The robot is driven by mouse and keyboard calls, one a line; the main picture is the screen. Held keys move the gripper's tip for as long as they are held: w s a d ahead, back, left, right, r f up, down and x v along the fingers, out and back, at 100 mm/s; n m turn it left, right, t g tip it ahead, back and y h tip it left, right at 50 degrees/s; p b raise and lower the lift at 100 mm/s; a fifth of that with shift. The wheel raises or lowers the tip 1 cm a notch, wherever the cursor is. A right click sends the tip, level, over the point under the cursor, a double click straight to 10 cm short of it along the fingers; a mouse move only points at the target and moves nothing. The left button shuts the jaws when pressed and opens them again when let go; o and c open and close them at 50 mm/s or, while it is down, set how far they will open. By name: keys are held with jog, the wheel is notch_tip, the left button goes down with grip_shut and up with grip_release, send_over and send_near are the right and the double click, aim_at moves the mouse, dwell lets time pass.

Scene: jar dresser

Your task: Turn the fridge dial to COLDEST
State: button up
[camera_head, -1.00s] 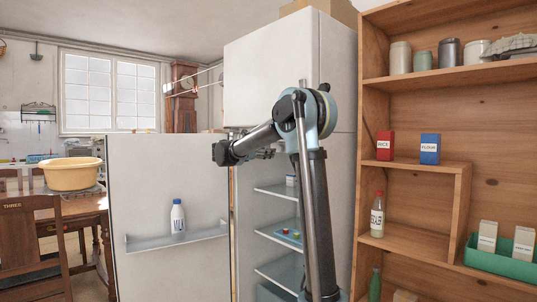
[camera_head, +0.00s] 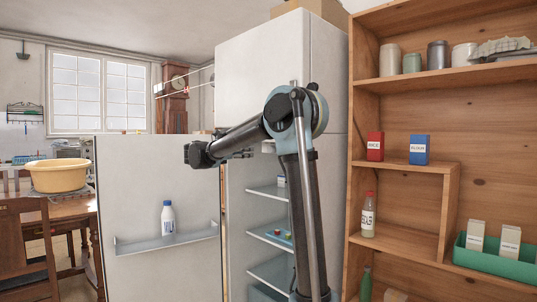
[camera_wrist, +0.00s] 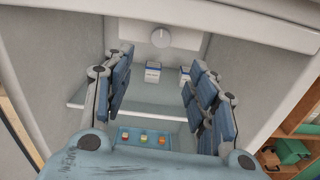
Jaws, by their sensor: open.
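The fridge (camera_head: 262,75) stands with its lower door (camera_head: 125,190) swung open to the left. In the wrist view the round grey dial (camera_wrist: 161,38) sits on a pale panel at the top of the fridge's inside. A small mark shows on its upper part; any lettering is too small to read. My gripper (camera_wrist: 160,62) is open and empty, its blue-padded fingers to the left and right below the dial, apart from it. In the head view my gripper (camera_head: 243,155) is in front of the fridge opening, and the dial is not visible.
Below the dial, two small white-and-blue boxes (camera_wrist: 153,72) stand on a shelf, and a blue tray (camera_wrist: 143,138) holds small coloured items. A bottle (camera_head: 168,218) stands in the door rack. A wooden shelf unit (camera_head: 400,170) closely flanks the fridge's right side.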

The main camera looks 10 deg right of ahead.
aim_at(269, 150)
jog(key=x, duration=1.6)
jog(key=c, duration=1.1)
